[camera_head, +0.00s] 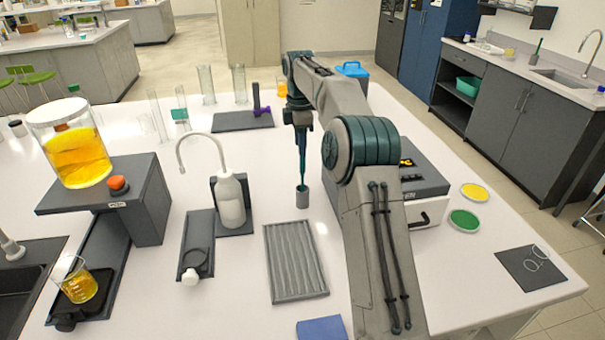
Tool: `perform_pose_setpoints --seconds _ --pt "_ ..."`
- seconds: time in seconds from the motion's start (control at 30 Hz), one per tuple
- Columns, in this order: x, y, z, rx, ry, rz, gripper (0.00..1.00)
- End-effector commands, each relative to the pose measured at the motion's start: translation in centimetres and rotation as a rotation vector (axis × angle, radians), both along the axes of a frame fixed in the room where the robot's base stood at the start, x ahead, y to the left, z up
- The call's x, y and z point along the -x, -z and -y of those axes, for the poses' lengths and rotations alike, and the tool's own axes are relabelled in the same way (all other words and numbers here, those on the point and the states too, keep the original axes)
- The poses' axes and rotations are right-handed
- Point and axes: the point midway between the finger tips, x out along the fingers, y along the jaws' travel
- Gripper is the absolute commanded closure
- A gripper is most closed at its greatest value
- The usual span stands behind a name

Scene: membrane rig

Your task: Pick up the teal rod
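The teal rod (302,160) stands about upright with its lower end at the mouth of a small grey cup (302,199) in the middle of the white table. I cannot tell how deep it sits in the cup. My gripper (301,126) points down at the rod's upper end, directly above the cup. The fingers are small and dark here, so I cannot tell whether they are closed on the rod or only around it.
A grey ribbed tray (296,262) lies in front of the cup. A white wash bottle (230,201) stands to the left, and a drawer box (415,180) to the right, partly behind my arm. A purple-handled item (261,111) and glass cylinders (206,85) stand behind.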

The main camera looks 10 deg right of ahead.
Motion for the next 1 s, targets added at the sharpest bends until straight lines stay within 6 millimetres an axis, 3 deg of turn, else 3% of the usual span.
perform_pose_setpoints --seconds 0.27,0.53,0.83,0.87,1.0 --pt "0.1 1.8 0.2 0.0 0.002 -0.001 0.6" --pt "0.3 5.4 0.5 0.0 0.001 -0.002 0.6" --pt "0.3 6.1 0.5 0.0 0.001 0.0 0.6" --pt "0.3 6.1 0.5 0.0 0.001 0.0 0.63" --pt "0.3 6.1 0.5 0.0 0.001 0.001 1.0"
